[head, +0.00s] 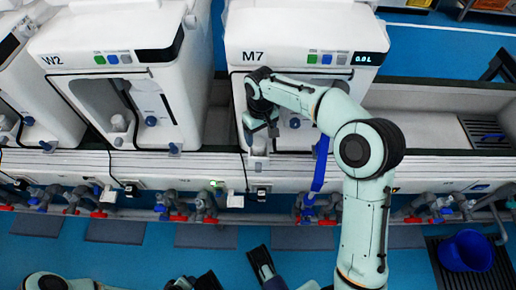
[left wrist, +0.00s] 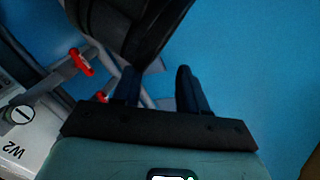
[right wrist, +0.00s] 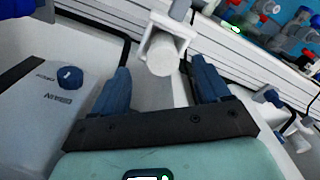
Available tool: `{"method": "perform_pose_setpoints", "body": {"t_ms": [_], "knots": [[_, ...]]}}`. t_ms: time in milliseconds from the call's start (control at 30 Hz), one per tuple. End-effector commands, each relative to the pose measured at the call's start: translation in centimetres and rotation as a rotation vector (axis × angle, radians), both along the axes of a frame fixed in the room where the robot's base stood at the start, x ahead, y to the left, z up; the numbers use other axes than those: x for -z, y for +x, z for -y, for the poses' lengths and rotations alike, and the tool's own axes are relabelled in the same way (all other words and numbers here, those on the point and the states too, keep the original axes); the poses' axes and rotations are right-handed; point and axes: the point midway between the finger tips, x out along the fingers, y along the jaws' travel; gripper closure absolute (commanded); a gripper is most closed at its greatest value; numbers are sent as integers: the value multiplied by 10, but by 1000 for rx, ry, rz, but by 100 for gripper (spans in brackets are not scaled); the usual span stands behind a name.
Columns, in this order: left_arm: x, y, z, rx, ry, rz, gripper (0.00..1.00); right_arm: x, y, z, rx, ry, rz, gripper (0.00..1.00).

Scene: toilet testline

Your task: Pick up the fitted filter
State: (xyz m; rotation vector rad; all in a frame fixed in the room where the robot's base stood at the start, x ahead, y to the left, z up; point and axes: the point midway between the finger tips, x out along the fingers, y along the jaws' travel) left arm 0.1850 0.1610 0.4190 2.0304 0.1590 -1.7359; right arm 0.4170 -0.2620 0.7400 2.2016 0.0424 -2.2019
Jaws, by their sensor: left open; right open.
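The fitted filter (right wrist: 162,54) looks like a white cylinder in a pale square holder at the front of the M7 unit. In the right wrist view it lies ahead of and between the fingertips of my right gripper (right wrist: 160,72). The gripper is open, and clear space shows on both sides of the filter. In the head view my right gripper (head: 261,127) is low at the left front of M7, and a small white part shows just below it. My left gripper (left wrist: 155,85) is open and empty over the blue floor in the left wrist view.
The M7 unit (head: 300,25) and the W2 unit (head: 105,35) stand on the white bench. A blue knob (right wrist: 70,77) is left of my right gripper. Pipes with red valve handles (head: 180,214) run along the bench front. A blue bucket (head: 466,250) is at lower right.

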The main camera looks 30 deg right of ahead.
Motion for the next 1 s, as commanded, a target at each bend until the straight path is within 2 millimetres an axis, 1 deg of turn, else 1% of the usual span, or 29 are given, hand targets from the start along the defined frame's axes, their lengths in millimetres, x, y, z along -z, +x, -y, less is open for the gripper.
{"method": "perform_pose_setpoints", "body": {"t_ms": [167,300,400,500,667,700,767,800,833,867,1000], "knots": [[6,7,-4,-8,8,18,57,14,0,-1,0,1,-3,24],[16,19,-10,-20,24,48,57,37,2,-3,-1,1,-3,24],[19,26,-14,-28,35,68,57,50,1,-3,0,1,-3,24],[19,29,-15,-30,38,76,57,53,1,-3,0,0,-1,24],[18,29,-15,-30,38,75,57,52,1,-3,-1,0,0,24],[18,29,-15,-30,38,75,57,52,2,-3,0,0,0,37],[18,28,-15,-30,37,74,57,52,2,-3,0,0,0,57],[18,28,-15,-30,37,74,57,52,2,-3,0,0,0,70],[18,28,-15,-30,37,74,57,52,2,-3,0,0,0,80],[18,28,-15,-30,37,74,57,52,2,-3,0,0,0,85],[18,28,-15,-30,37,73,57,51,2,-3,0,0,1,85]]}}
